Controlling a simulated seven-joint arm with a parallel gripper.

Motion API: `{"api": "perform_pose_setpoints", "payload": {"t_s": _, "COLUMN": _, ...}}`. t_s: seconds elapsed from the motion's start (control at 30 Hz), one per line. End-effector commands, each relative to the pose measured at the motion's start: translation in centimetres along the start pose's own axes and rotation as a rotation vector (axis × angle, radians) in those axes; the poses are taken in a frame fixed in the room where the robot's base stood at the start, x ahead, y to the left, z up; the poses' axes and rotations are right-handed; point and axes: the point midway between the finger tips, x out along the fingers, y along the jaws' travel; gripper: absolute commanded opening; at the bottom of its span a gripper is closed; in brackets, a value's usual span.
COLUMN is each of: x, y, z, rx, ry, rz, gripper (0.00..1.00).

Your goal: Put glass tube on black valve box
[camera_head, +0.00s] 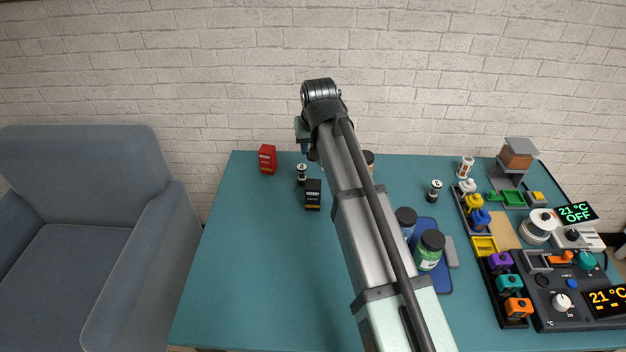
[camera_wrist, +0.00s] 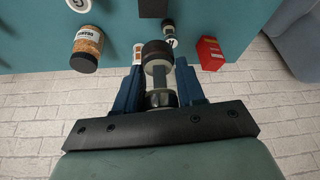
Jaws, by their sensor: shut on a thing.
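My gripper (camera_wrist: 158,80) is shut on the glass tube (camera_wrist: 157,67), which has a dark end cap and a pale, narrower middle, between the blue fingers in the wrist view. In the head view my arm hides the tube and most of the gripper. The black valve box (camera_head: 313,194) stands upright on the teal table, in front of the gripper. In the wrist view only part of the black box (camera_wrist: 153,8) shows at the top edge, beyond the held tube and apart from it.
A small black-and-white cylinder (camera_head: 302,174) stands just behind the black box. A red box (camera_head: 267,159) is at the back left. Jars (camera_head: 430,250) on a blue tray and devices fill the right. The table's front left (camera_head: 250,270) is clear. A brick wall is behind.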

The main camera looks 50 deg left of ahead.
Motion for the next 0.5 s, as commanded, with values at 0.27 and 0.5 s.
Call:
{"api": "perform_pose_setpoints", "payload": {"t_s": 0.27, "x": 3.6, "y": 0.0, "z": 1.6, "rx": 0.001, "ry": -0.001, "rz": 0.000, "gripper": 0.08}}
{"api": "perform_pose_setpoints", "payload": {"t_s": 0.5, "x": 5.6, "y": 0.0, "z": 2.3, "rx": 0.001, "ry": 0.001, "rz": 0.000, "gripper": 0.08}}
